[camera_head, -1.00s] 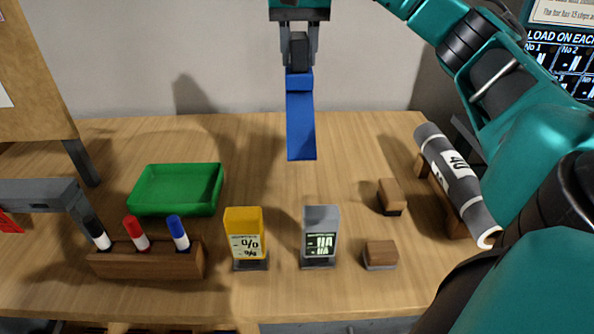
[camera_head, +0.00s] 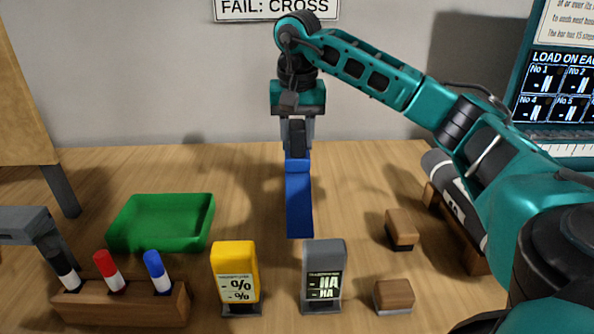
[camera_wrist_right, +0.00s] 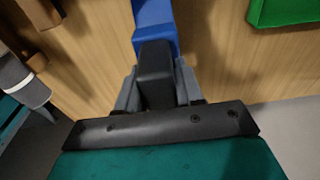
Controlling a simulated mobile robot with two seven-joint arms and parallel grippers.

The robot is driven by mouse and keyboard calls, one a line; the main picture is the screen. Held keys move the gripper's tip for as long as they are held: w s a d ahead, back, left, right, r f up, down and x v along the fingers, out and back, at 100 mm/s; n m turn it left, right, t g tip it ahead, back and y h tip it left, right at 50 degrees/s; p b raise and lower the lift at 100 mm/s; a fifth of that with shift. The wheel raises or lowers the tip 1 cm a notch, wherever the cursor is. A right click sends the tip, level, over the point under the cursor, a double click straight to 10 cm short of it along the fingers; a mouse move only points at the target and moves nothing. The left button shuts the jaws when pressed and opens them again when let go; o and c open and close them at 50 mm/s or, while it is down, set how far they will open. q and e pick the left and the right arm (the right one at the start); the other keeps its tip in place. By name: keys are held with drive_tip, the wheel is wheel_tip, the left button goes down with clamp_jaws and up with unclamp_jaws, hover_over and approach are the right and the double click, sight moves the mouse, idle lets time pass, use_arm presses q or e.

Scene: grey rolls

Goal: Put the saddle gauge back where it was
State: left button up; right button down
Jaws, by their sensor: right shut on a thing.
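My right gripper (camera_head: 298,135) is shut on the dark grip block of a blue tool, which appears to be the saddle gauge (camera_head: 299,205). The gauge hangs with its long blue part downward over the middle of the table, behind the yellow and grey meters. I cannot tell whether its lower end touches the table. In the right wrist view, the dark block sits between the fingers (camera_wrist_right: 157,85), with the blue part (camera_wrist_right: 154,30) beyond it.
A green tray (camera_head: 160,222) and a wooden marker rack (camera_head: 120,305) are at left. A yellow meter (camera_head: 235,272) and a grey meter (camera_head: 323,270) stand in front. Two small wooden blocks (camera_head: 401,228) (camera_head: 394,295) and a grey roll (camera_head: 455,200) on a wooden cradle are at right.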

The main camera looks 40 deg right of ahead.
sight(297, 162)
wheel_tip(297, 162, down, 6)
drive_tip(key=shift+r+b, duration=0.15)
drive_tip(key=shift+b, duration=0.35)
drive_tip(key=c, duration=0.7)
unclamp_jaws()
